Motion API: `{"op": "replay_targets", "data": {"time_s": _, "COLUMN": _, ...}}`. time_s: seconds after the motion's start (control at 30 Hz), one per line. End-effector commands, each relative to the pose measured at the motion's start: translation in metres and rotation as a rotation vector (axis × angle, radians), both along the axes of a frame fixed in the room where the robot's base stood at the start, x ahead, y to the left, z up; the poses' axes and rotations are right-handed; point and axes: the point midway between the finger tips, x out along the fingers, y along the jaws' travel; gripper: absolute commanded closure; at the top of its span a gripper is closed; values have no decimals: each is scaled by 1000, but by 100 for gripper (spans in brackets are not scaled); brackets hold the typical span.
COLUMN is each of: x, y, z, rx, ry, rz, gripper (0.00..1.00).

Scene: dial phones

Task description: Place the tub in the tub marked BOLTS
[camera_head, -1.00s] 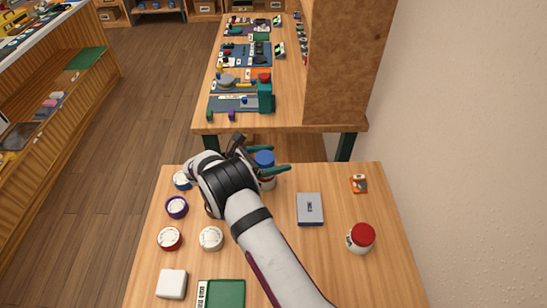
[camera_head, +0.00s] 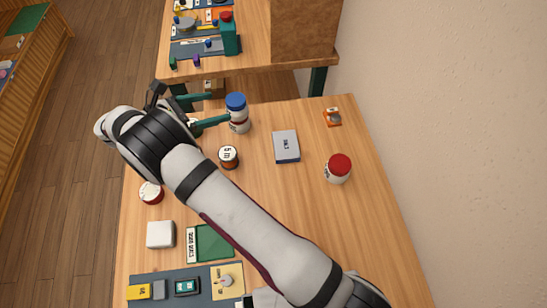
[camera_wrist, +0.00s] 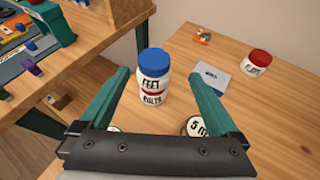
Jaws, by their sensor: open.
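A white tub with a blue lid, its label reading like FEET (camera_wrist: 153,78), stands upright on top of another white tub whose label reads like BOLTS (camera_wrist: 153,97). A thin red band shows between them. I cannot tell whether the upper tub sits inside the lower one or only on it. The blue-lidded tub (camera_head: 237,110) also shows in the head view, at the far edge of the table. My gripper (camera_wrist: 158,78) is open, its teal fingers one on either side of the stack. The fingers look apart from the tubs.
A brown round container (camera_head: 228,157) stands near the arm. A grey box (camera_head: 286,146), a red-lidded jar (camera_head: 338,168) and a small orange item (camera_head: 332,117) are to the right. A white block (camera_head: 160,234) and green tray (camera_head: 213,242) lie in front. A second table (camera_head: 250,62) stands behind.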

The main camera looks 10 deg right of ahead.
Motion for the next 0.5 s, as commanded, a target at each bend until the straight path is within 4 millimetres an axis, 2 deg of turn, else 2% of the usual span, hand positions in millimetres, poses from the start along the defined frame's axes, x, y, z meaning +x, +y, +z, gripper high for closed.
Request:
{"op": "replay_targets", "data": {"time_s": 0.07, "x": -10, "y": -35, "z": 27, "rx": 123, "ry": -45, "rz": -149, "gripper": 3}}
{"op": "replay_targets", "data": {"time_s": 0.13, "x": -40, "y": -81, "z": 57, "rx": 300, "ry": -119, "rz": -386, "gripper": 3}}
{"op": "replay_targets", "data": {"time_s": 0.17, "x": -59, "y": -102, "z": 69, "rx": 383, "ry": -161, "rz": -508, "gripper": 3}}
{"op": "replay_targets", "data": {"time_s": 0.2, "x": -88, "y": -125, "z": 84, "rx": 490, "ry": -223, "rz": -675, "gripper": 3}}
{"op": "replay_targets", "data": {"time_s": 0.27, "x": -136, "y": -151, "z": 100, "rx": 640, "ry": -324, "rz": -936, "gripper": 3}}
{"op": "replay_targets", "data": {"time_s": 0.3, "x": -170, "y": -163, "z": 108, "rx": 730, "ry": -396, "rz": -1115, "gripper": 3}}
{"op": "replay_targets", "data": {"time_s": 0.4, "x": -249, "y": -171, "z": 115, "rx": 920, "ry": -572, "rz": -1553, "gripper": 3}}
{"op": "replay_targets", "data": {"time_s": 0.5, "x": -304, "y": -160, "z": 110, "rx": 1041, "ry": -717, "rz": -1925, "gripper": 3}}
